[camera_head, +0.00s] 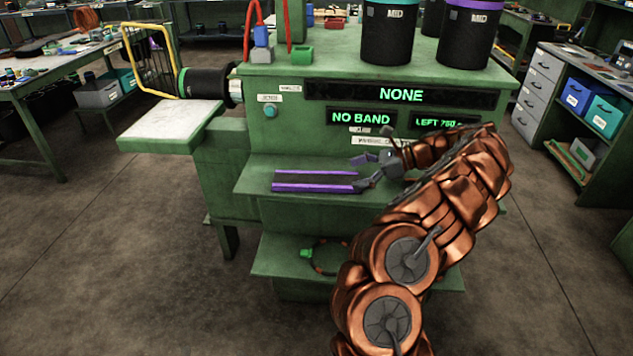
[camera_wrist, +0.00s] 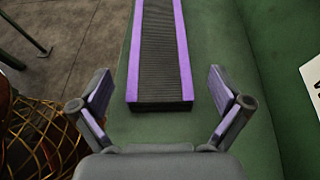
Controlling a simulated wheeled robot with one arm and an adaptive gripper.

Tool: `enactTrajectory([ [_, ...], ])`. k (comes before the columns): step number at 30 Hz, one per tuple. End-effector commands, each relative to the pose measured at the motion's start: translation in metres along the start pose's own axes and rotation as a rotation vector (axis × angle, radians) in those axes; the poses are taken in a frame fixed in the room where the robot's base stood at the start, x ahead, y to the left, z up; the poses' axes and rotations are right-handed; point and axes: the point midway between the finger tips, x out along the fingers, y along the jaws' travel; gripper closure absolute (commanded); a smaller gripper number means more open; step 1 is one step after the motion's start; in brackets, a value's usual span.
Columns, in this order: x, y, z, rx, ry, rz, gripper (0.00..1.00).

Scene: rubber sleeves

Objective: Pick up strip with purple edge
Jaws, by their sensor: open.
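The strip with purple edges (camera_head: 314,182) lies flat on a green shelf at the front of the green machine. It is dark and ribbed between two purple borders. In the wrist view the strip (camera_wrist: 160,55) runs away from me, its near end just ahead of and between my fingertips. My gripper (camera_head: 364,172) is at the right end of the strip in the head view.
The shelf (camera_head: 250,178) is otherwise clear around the strip. The machine's face with lit signs (camera_head: 400,95) rises behind it. A lower ledge (camera_head: 275,262) holds a dark ring with a green clip. Black rolls (camera_head: 388,35) stand on top. A pale side plate (camera_head: 170,122) juts left.

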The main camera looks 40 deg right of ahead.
Motion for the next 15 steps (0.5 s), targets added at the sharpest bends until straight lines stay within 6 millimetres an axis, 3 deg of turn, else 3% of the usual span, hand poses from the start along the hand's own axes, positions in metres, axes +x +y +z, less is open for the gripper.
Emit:
enactTrajectory([
  [15,0.05,0.002,0.001,0.001,-0.001,0.004,0.0],
])
